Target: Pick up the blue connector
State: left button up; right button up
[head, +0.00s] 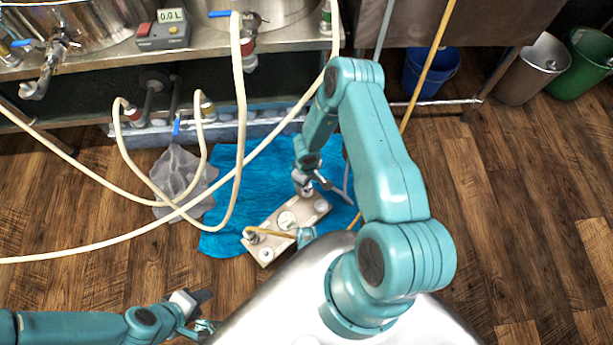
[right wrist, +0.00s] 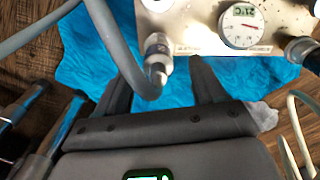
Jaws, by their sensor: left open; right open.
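I cannot clearly make out a blue connector in either view. In the right wrist view, a silver fitting (right wrist: 157,47) with a grey hose (right wrist: 118,48) stands at the edge of a pale panel with a round gauge (right wrist: 241,25). My right gripper (right wrist: 161,66) is open, with the fitting and hose end showing between its fingers; I see no grip on them. In the head view, my right gripper (head: 312,184) is over the far end of the panel (head: 268,222), partly hidden by my arm. My left gripper (head: 204,312) is open and empty at the lower left.
The panel lies on a blue cloth (head: 222,240) on the wooden floor. A steel bench (head: 100,66) runs behind. Buckets stand at the upper right; the right floor is clear.

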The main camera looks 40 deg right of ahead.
notch_tip(320, 180, down, 5)
jog(key=shift+w+d+r+b, duration=0.15)
jog(key=shift+b, duration=0.8)
jog(key=shift+r, duration=0.1)
jog(key=shift+c, duration=0.6)
jog(key=c, duration=1.1)
jog(key=shift+r, duration=0.15)
notch_tip(320, 180, up, 13)
jog(key=p, duration=0.6)
jog(key=shift+w+p, duration=0.1)
jog(key=shift+p, duration=0.25)
notch_tip(320, 180, up, 15)
jog(key=p, duration=0.8)
jog(key=shift+p, duration=0.35)
